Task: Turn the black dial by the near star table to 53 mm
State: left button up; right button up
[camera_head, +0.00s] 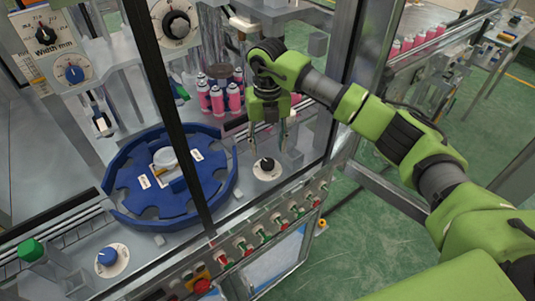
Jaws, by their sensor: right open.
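The black dial (267,164) sits on a round pale scale plate on the machine deck, just right of the blue star table (126,207). Its pointer reading is too small to make out. My right gripper (267,146) comes in from the right and points down over the dial. Its fingers are spread and empty, with the tips just above the dial; I cannot tell whether they touch it. My left gripper is not in view.
A vertical frame post (178,125) crosses in front of the star table. Pink cans (217,99) stand behind the gripper. A blue dial (108,255) is at the lower left. Buttons and a red knob (202,286) line the front edge. Green floor (345,235) lies open at right.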

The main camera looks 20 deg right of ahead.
aim_at(268, 162)
notch_tip(268, 162, down, 4)
jog(key=shift+s+f+p, duration=0.1)
jog(key=shift+f+p, duration=0.15)
jog(key=shift+p, duration=0.4)
jog(key=shift+f, duration=0.85)
jog(key=c, duration=1.1)
